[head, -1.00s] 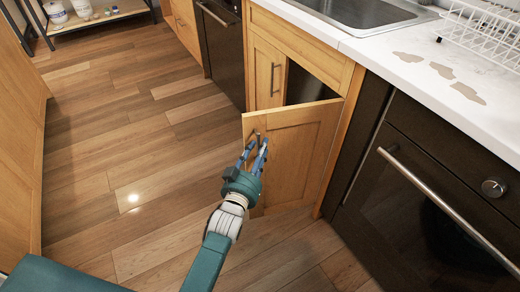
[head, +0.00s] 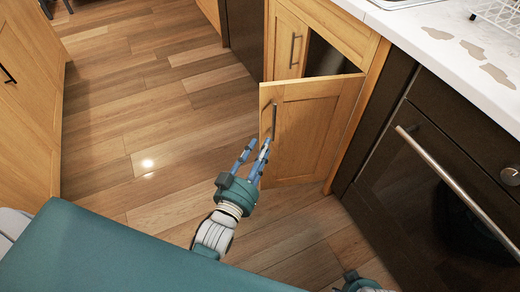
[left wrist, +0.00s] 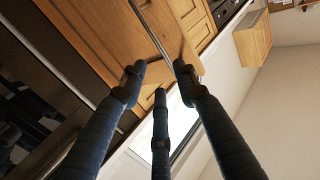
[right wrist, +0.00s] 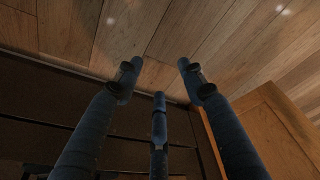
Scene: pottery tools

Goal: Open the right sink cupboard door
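The right sink cupboard door (head: 310,125) is wooden and stands partly open, swung out from the cabinet with a dark gap above it. Its vertical metal handle (head: 274,121) is near the door's free edge. My left gripper (head: 254,148) is open just below and left of the handle in the head view. In the left wrist view its fingers (left wrist: 158,75) are spread and a metal bar runs down toward the gap between the tips; contact is unclear. My right gripper (right wrist: 153,75) is open and empty in the right wrist view, above the floor.
The closed left cupboard door (head: 287,45) is beside the opening. A dark oven (head: 440,190) with a bar handle is at right. The counter (head: 440,40) is above. Wooden floor (head: 150,110) is clear at left, up to wooden cabinets (head: 30,100).

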